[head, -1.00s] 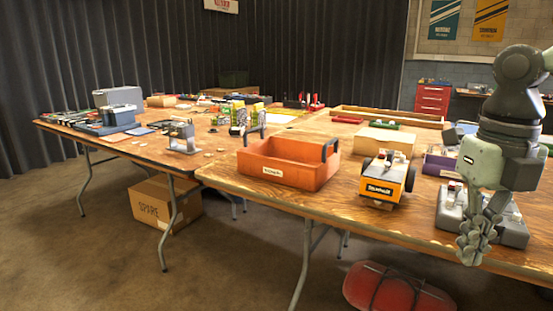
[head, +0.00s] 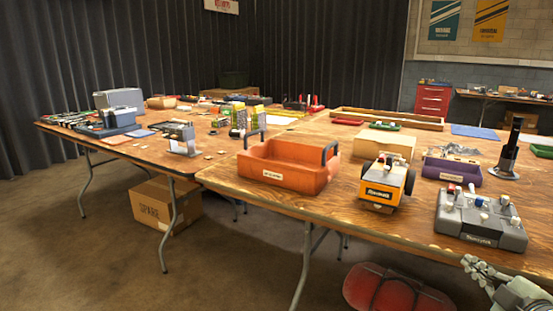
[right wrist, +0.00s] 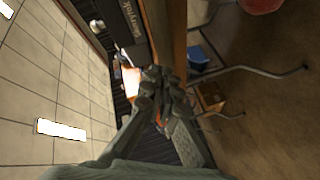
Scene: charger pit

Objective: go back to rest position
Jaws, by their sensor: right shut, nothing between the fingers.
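My right gripper (head: 480,270) is at the lower right corner of the head view, low beside the front edge of the table. Its fingers are closed together with nothing between them. In the right wrist view the shut fingers (right wrist: 163,92) point toward the table edge. The grey charger unit (head: 480,218) stands on the table just above the gripper, apart from it. My left gripper is not in view.
The wooden table (head: 330,207) holds an orange toolbox (head: 290,172), a yellow and black robot car (head: 385,182), a purple bin (head: 452,170) and a black post (head: 508,155). A red bag (head: 390,290) lies on the floor below. A cardboard box (head: 160,208) stands under the left table.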

